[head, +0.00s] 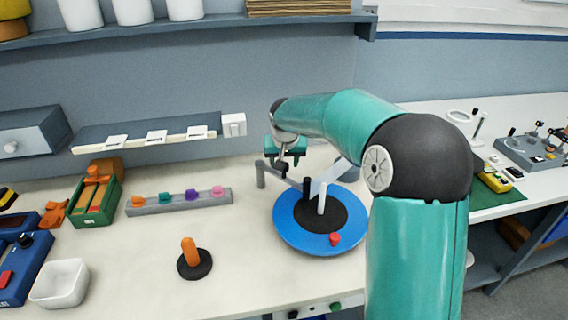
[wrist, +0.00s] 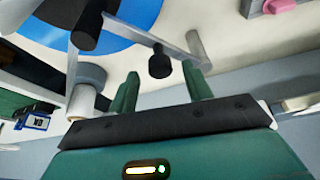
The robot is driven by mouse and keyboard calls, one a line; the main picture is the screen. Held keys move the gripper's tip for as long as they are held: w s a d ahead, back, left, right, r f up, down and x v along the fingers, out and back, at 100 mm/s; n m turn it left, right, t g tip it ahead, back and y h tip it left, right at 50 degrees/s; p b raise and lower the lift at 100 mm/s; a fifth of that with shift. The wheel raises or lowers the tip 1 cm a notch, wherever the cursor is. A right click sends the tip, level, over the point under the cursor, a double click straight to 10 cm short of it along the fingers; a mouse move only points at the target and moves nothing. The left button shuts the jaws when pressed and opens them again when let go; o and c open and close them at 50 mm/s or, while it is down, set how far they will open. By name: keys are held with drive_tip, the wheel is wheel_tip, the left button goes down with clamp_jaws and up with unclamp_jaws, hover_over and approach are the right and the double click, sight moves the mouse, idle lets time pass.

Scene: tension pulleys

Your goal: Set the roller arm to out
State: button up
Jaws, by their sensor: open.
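The roller arm (wrist: 128,32) is a thin grey bar. In the wrist view it runs from a black post (wrist: 88,22) by the blue disc to an upright grey roller (wrist: 195,45). A short black knob (wrist: 159,62) stands near the bar's roller end. My gripper (wrist: 160,73) is open, and its two green fingers appear on either side of the knob; I cannot tell whether they touch it. In the head view my gripper (head: 284,157) is above the roller arm (head: 282,177), with the grey roller (head: 261,176) just left of it. The out marking is not visible.
The blue disc (head: 290,232) has a black centre, a white post (head: 321,198) and a red knob (head: 335,239). A pegged grey rack (head: 180,202), an orange handle (head: 189,252) and a white bowl (head: 60,284) stand left. The counter between them is clear.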

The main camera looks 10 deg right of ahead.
drive_tip(key=shift+x, duration=1)
drive_tip(key=shift+r, duration=0.1)
clamp_jaws()
drive_tip(key=shift+w, duration=0.1)
drive_tip(key=w+d+n+g+y, duration=0.1)
drive_tip(key=w+d+n+y, duration=0.2)
drive_tip(key=w+n, duration=0.5)
drive_tip(key=shift+w+d+n+y, duration=0.35)
drive_tip(key=shift+d+n, duration=0.55)
drive_tip(key=shift+n, duration=0.5)
drive_tip(key=shift+r, duration=0.1)
